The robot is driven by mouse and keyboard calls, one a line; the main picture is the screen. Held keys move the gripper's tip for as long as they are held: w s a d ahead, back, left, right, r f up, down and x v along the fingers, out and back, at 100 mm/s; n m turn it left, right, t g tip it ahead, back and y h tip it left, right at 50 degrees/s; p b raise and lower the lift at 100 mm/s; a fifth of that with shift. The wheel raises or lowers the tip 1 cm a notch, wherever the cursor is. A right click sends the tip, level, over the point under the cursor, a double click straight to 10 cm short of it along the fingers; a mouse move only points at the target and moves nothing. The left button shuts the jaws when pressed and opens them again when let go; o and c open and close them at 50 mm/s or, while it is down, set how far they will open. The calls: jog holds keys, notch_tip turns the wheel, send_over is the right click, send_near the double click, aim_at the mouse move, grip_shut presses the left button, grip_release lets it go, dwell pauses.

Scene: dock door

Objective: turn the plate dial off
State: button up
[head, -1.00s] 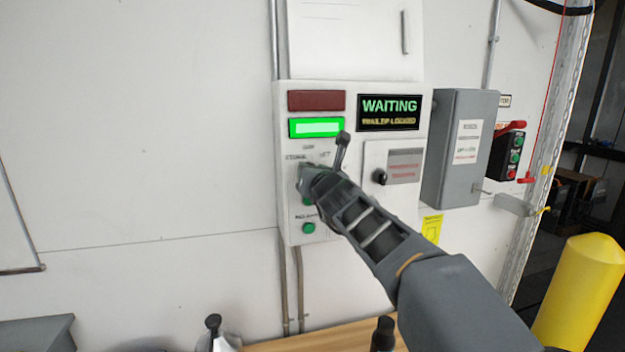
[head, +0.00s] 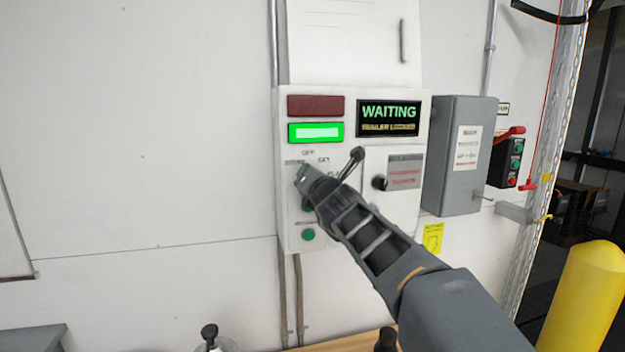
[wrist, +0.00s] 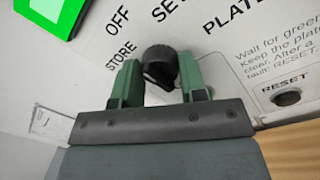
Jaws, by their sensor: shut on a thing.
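The plate dial (wrist: 160,66) is a round black knob on the white control panel (head: 350,98). In the wrist view it sits between the two green fingers of my gripper (wrist: 158,80), which is shut on it. The labels STORE, OFF and SET are printed around the dial, with part of the word PLATE to the right. In the head view my gripper (head: 306,180) is at the panel's lower left and hides the dial. I cannot clearly tell which label the dial points to.
A green lamp (head: 316,133) is lit below a dark red one (head: 316,105). A display (head: 389,117) reads WAITING. A second black knob (head: 380,183), a grey box (head: 462,155) and a yellow bollard (head: 583,300) stand to the right. The RESET button (wrist: 287,98) is right of my gripper.

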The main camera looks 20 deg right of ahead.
jog(key=o, duration=0.9)
jog(key=shift+s+d+f+p, duration=0.1)
jog(key=shift+s+p, duration=0.25)
jog(key=shift+s, duration=1.95)
jog(key=shift+s+d+f+p, duration=0.15)
jog(key=shift+s+p, duration=0.25)
jog(key=shift+s, duration=1.9)
jog(key=shift+s+d+f+p, duration=0.1)
jog(key=shift+s+p, duration=0.25)
jog(key=shift+s, duration=1.95)
